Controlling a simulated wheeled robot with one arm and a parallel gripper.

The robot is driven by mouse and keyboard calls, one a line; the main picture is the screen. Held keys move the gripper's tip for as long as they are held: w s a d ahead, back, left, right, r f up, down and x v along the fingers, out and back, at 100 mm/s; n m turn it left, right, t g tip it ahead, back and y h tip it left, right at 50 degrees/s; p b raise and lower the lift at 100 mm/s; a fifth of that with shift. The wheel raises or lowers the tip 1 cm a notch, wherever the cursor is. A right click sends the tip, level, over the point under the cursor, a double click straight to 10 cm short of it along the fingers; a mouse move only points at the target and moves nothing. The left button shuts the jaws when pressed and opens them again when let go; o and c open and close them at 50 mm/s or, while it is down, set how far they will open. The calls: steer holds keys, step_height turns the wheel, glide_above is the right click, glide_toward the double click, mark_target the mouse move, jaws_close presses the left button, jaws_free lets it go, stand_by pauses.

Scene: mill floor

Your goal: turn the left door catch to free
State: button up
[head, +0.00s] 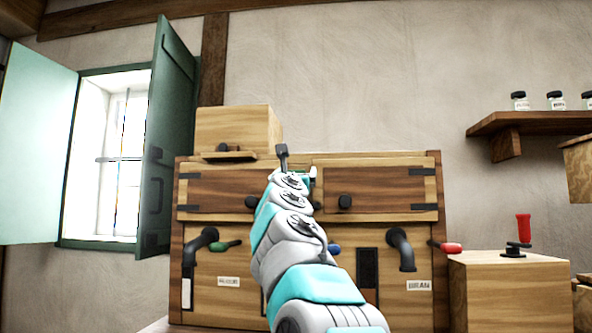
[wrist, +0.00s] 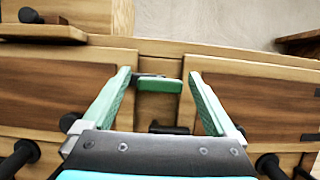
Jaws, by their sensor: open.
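A catch with a green grip (wrist: 160,86) and a dark end at its left lies level on the wooden post between the two upper doors, in the wrist view. I cannot tell whether it is the left door's catch. The left door (wrist: 60,90) and right door (wrist: 250,98) look closed; the left door also shows in the head view (head: 225,188). My gripper (wrist: 159,75) is open, one green finger on each side of the grip, with visible gaps. Contact is not visible. In the head view my arm hides the catch and most of my gripper.
The cabinet has black door knobs (head: 344,202) and bent black pipes (head: 401,250) with coloured levers below. A wooden box (head: 238,128) stands on its top left. A red-handled crank (head: 522,230) stands on a block at right. A green-shuttered window (head: 110,155) is at left.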

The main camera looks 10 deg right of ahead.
steer(key=c, duration=1.4)
steer(key=shift+o, duration=0.2)
